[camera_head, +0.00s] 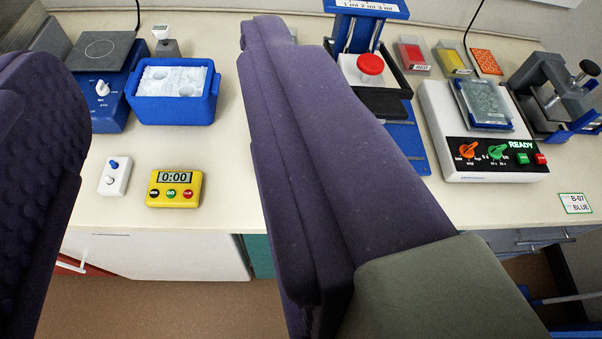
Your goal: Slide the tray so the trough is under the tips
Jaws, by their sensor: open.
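A blue stand (365,10) labelled 1, 2 and 3 ml stands at the back, right of centre. In front of it, a black sliding tray (384,104) with a white part and a red knob (371,64) sits over a blue base (408,138). My right finger covers its left side. I cannot make out the trough or the tips, nor how they line up. My gripper (160,45) is open, its two purple fingers wide apart and large in view. Nothing is held between them. The right finger appears left of the red knob, with no clear contact.
A blue ice box (175,108), a hotplate (105,50), a yellow timer (173,188) and a small switch box (115,175) are at left. A white READY device (490,165), a clamp-like device (540,95) and colored boxes (412,55) are at right. Bare bench lies around the timer.

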